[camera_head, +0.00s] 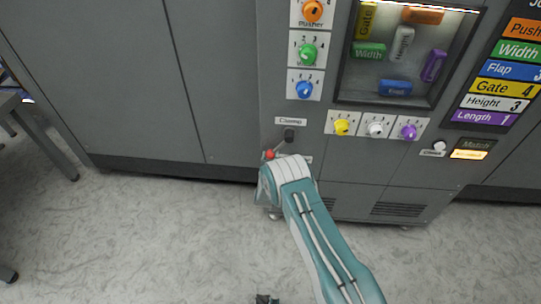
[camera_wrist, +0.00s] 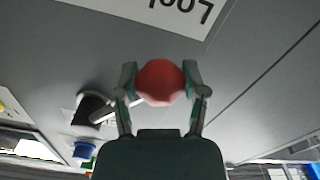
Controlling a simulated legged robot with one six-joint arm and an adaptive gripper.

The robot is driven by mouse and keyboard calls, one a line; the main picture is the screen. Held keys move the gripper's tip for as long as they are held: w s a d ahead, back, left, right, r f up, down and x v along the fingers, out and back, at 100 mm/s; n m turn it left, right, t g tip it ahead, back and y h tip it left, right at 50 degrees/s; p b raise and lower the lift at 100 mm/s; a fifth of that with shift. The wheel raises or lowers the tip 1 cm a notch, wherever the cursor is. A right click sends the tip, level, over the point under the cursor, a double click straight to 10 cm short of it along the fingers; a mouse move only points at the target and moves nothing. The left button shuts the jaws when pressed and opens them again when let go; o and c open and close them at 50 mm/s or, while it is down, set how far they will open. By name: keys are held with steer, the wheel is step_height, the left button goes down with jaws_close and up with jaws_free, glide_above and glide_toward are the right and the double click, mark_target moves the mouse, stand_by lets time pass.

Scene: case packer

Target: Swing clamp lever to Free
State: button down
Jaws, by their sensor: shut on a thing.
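The clamp lever has a red ball knob (camera_head: 269,154) and a black pivot (camera_head: 289,134) on the grey cabinet front, below the "Clamp" label (camera_head: 290,121). In the head view the knob lies below and to the left of the pivot. In the wrist view the red knob (camera_wrist: 160,82) sits between the two fingertips of my gripper (camera_wrist: 161,80), which is shut on it. The metal lever rod (camera_wrist: 112,113) runs from the knob to the dark pivot (camera_wrist: 90,108). In the head view my arm hides most of the gripper.
Above the lever are orange, green and blue knobs (camera_head: 308,52). Yellow, white and purple knobs (camera_head: 376,129) are to its right. A window (camera_head: 385,103) shows coloured blocks. A grey table (camera_head: 45,140) stands at the far left; the floor (camera_head: 150,230) before the cabinet is mostly clear.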

mark_target(306, 151)
steer(key=shift+f, duration=0.1)
steer(key=shift+d+f+n, duration=0.25)
steer(key=shift+d+n, duration=0.2)
steer(key=shift+n, duration=0.05)
steer(key=shift+d+f+n, duration=0.25)
steer(key=shift+d+n, duration=0.2)
steer(key=shift+n, duration=0.05)
steer(key=shift+s+d+r+n, duration=0.1)
steer(key=shift+d+r+n, duration=0.1)
steer(key=shift+d+n, duration=1.8)
steer(key=shift+s+d+r+n, duration=0.1)
steer(key=shift+d+r+n, duration=0.1)
steer(key=shift+d+n, duration=1.8)
steer(key=shift+d+r+n, duration=0.2)
steer(key=shift+d+n, duration=1.7)
steer(key=shift+n, duration=0.1)
steer(key=shift+c, duration=0.6)
jaws_free()
steer(key=shift+s, duration=0.1)
